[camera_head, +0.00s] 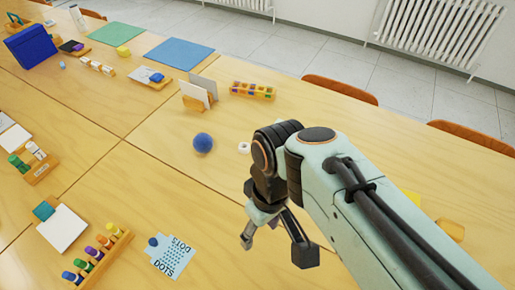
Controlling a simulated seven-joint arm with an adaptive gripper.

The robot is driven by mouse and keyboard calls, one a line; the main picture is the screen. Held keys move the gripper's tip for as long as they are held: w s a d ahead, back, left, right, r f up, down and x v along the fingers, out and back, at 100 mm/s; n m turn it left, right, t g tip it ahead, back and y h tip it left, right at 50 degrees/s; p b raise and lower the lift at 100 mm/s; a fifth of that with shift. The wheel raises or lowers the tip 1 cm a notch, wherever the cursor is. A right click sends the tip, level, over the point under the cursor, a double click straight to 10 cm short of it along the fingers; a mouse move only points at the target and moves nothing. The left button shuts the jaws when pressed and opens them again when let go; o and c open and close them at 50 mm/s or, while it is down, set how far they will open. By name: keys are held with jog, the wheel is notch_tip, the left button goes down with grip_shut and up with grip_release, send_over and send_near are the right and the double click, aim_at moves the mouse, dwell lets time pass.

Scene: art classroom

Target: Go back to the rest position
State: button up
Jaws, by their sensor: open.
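My gripper (277,243) hangs at the lower middle of the head view, above the wooden table (130,215). Its fingers are spread, and no object shows between them. My arm comes in from the lower right and covers part of the table there. A blue ball (203,143) rests on the table up and left of my gripper. A small white ring-shaped thing (244,148) lies to the right of the ball, close to my wrist.
A blue card marked DOTS (172,255) lies left of my gripper. A marker rack (98,258) stands at the lower left. A card holder (199,92) and a paint block (252,91) stand farther back. Chairs (340,89) line the far edge.

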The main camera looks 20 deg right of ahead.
jog(key=s+m, duration=0.1)
jog(key=s+d+m, duration=0.1)
jog(key=s, duration=0.1)
jog(key=s+d+m, duration=0.1)
jog(key=shift+s+f+m, duration=0.25)
jog(key=shift+f+m, duration=0.1)
jog(key=shift+m, duration=0.05)
